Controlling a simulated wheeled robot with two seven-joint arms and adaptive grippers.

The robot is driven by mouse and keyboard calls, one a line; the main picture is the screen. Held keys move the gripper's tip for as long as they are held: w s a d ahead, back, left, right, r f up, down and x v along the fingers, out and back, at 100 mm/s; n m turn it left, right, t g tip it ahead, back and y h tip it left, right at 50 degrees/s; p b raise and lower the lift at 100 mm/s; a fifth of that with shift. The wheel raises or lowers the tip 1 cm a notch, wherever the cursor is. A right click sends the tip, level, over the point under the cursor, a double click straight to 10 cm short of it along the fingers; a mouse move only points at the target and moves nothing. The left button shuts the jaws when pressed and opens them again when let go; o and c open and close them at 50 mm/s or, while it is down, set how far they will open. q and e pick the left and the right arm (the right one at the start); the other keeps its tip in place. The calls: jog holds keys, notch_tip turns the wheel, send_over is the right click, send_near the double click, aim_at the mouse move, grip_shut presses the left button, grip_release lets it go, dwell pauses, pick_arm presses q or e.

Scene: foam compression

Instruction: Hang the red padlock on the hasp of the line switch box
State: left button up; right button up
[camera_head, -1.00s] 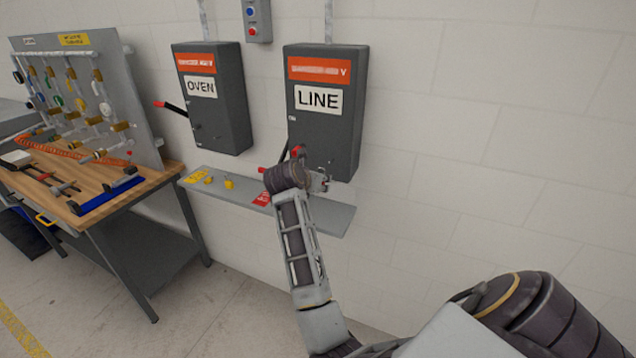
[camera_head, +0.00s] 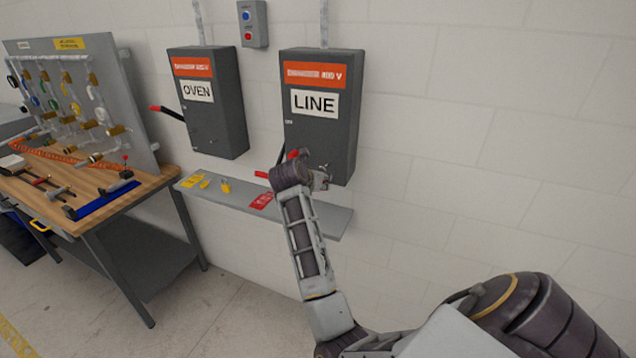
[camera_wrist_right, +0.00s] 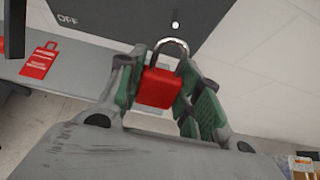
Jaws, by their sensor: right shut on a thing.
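The line switch box (camera_head: 340,130) is a dark grey wall box with an orange strip and a LINE label. Its lower front, marked OFF, shows in the right wrist view (camera_wrist_right: 110,18). My right gripper (camera_head: 322,182) is at the box's lower edge, partly hidden by my wrist. In the right wrist view, its green-padded fingers (camera_wrist_right: 165,85) are shut on the red padlock (camera_wrist_right: 158,88). The padlock's silver shackle points up towards the box front. A small bright spot lies just above the shackle; I cannot tell whether it belongs to the hasp. My left gripper is not in view.
A narrow grey shelf (camera_head: 335,222) below the boxes holds a red tag (camera_head: 262,200) and yellow items (camera_head: 203,184). The oven switch box (camera_head: 215,125) hangs to the left. A wooden workbench (camera_head: 150,183) stands at far left. The wall on the right is bare.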

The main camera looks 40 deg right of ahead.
jog(key=shift+w+d+f+b, duration=0.2)
jog(key=shift+w+d, duration=0.2)
jog(key=shift+d, duration=0.4)
jog(key=shift+w+d+f+b, duration=0.1)
jog(key=shift+w+d+f, duration=0.25)
jog(key=shift+d, duration=0.4)
jog(key=shift+w+d+f+b, duration=0.1)
jog(key=shift+w+d, duration=0.35)
jog(key=shift+d, duration=0.35)
jog(key=shift+d, duration=0.1)
jog(key=o, duration=1.1)
jog(key=shift+o, duration=0.2)
jog(key=shift+v, duration=3.8)
